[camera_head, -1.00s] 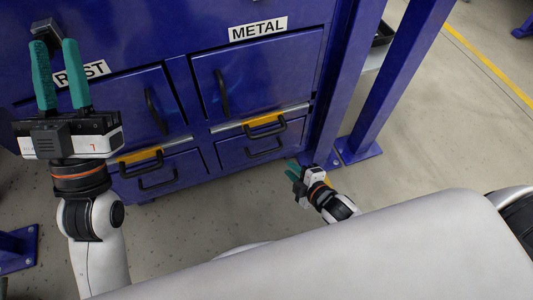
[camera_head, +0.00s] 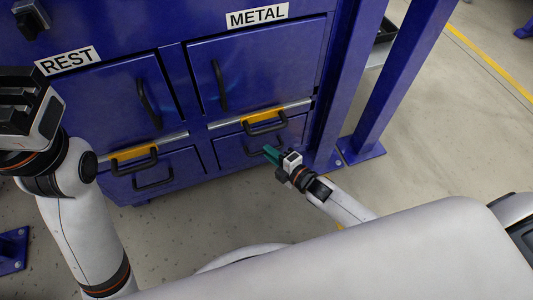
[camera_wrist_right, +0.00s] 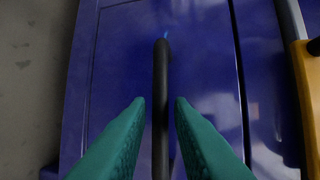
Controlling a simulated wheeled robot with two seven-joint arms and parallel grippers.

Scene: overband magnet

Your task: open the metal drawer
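Under the METAL sign (camera_head: 257,15) in the head view is a blue lower drawer (camera_head: 232,150), flush with the cabinet, with a black bar handle (camera_head: 250,152). My right gripper (camera_head: 270,153) is at the right end of this handle. In the right wrist view the handle (camera_wrist_right: 161,75) runs between the two teal fingers of my right gripper (camera_wrist_right: 158,103), with a gap on each side. The gripper is open around the handle. My left gripper (camera_head: 28,108) is at the left edge of the head view. Its fingers are not seen.
Above the drawer is a yellow-tabbed slot (camera_head: 263,117) with its own black handle, which partly shows in the wrist view. A blue upright post (camera_head: 395,75) stands to the right. The floor in front is clear.

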